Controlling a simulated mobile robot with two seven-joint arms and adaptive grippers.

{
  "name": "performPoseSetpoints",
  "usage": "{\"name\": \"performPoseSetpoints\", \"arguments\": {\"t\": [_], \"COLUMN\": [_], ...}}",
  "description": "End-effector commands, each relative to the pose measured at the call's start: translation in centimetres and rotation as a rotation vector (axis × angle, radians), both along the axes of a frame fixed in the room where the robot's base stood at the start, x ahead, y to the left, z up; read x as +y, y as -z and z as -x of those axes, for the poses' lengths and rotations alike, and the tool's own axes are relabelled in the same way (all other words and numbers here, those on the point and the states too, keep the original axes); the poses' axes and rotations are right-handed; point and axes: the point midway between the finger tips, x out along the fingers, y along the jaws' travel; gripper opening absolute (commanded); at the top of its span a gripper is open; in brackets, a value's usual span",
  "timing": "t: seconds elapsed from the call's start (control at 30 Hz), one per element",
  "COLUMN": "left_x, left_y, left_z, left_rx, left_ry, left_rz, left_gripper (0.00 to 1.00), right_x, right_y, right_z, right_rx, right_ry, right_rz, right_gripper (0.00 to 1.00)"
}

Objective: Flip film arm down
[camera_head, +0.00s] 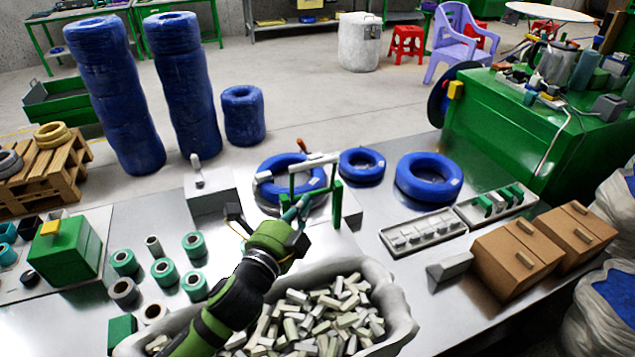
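The film arm is a green frame with a pale roller bar (315,162) across its top, standing raised over the bench. One green upright (337,205) shows clearly on its right. A blue cable coil (268,190) lies flat behind and around the frame. My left gripper (298,210) reaches up from the lower left, with its tip at the lower left part of the frame. It overlaps the frame in view; I cannot tell if it touches. Its fingers are small and partly hidden, so their opening is unclear. My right gripper is not in view.
A bag-lined bin of pale blocks (325,320) sits below my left arm. Tape rolls (165,271) and a green box (65,255) stand left. Two more blue coils (428,178) lie right, near trays (422,232) and brown boxes (518,258). A grey box (209,198) stands left of the frame.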

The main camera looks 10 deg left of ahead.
Motion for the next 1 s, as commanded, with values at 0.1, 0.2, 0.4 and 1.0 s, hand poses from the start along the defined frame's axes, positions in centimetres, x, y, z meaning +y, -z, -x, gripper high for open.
{"name": "performPoseSetpoints", "arguments": {"t": [0.1, 0.2, 0.4, 1.0], "left_x": [0.0, 0.0, 0.0, -1.3], "left_y": [1.8, 2.0, 1.8, 1.6], "left_z": [0.0, 0.0, 0.0, -6.9], "left_rx": [0.0, 0.0, 0.0, 0.0], "left_ry": [0.0, 0.0, -0.001, -0.002], "left_rz": [0.001, 0.001, 0.001, 0.003], "left_gripper": [0.0, 0.0, 0.0, 0.0], "right_x": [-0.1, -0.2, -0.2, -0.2], "right_y": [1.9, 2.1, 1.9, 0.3], "right_z": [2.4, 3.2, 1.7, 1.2], "right_rx": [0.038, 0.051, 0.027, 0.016], "right_ry": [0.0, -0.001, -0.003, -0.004], "right_rz": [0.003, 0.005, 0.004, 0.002], "right_gripper": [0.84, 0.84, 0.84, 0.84]}}
